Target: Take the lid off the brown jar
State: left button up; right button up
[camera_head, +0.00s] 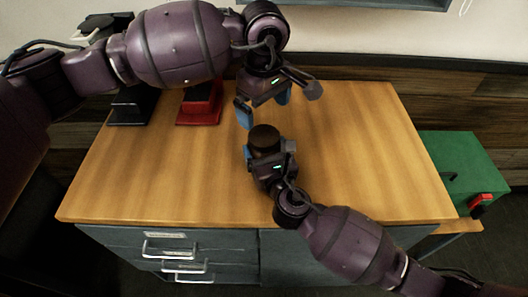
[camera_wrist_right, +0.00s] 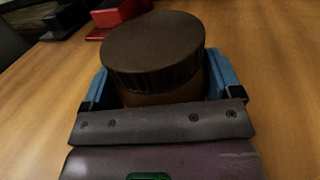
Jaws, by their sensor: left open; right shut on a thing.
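The brown jar (camera_wrist_right: 160,98) stands on the wooden table, with its dark brown ribbed lid (camera_wrist_right: 155,48) on top. The lid also shows in the head view (camera_head: 264,137). My right gripper (camera_wrist_right: 168,88) is shut on the jar's body, with a blue finger on each side below the lid. It also shows in the head view (camera_head: 262,152), reaching in from the front right. My left gripper (camera_head: 264,107) is open and empty, just behind and above the jar, its blue fingers pointing down. It appears apart from the lid. The jar's lower body is mostly hidden by my right gripper.
The wooden table top (camera_head: 350,140) is clear on the right and front left. A red device (camera_head: 199,106) and a black device (camera_head: 133,104) stand at the back left. A green box (camera_head: 462,165) is beyond the right edge. Grey drawers (camera_head: 170,250) are below the front edge.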

aim_at(264, 135)
pick_arm(q)
jog(key=shift+w+r, duration=0.1)
jog(key=shift+r, duration=0.15)
pick_arm(e)
jog(key=c, duration=0.4)
pick_arm(q)
jog(key=shift+w+a+r, duration=0.1)
jog(key=shift+r, duration=0.05)
pick_arm(e)
jog(key=shift+c, duration=0.3)
pick_arm(q)
jog(key=m, duration=0.6)
jog(key=shift+m, duration=0.3)
jog(key=m, duration=0.6)
jog(key=shift+s+m, duration=0.2)
jog(key=shift+m, duration=0.2)
jog(key=shift+f, duration=4.15)
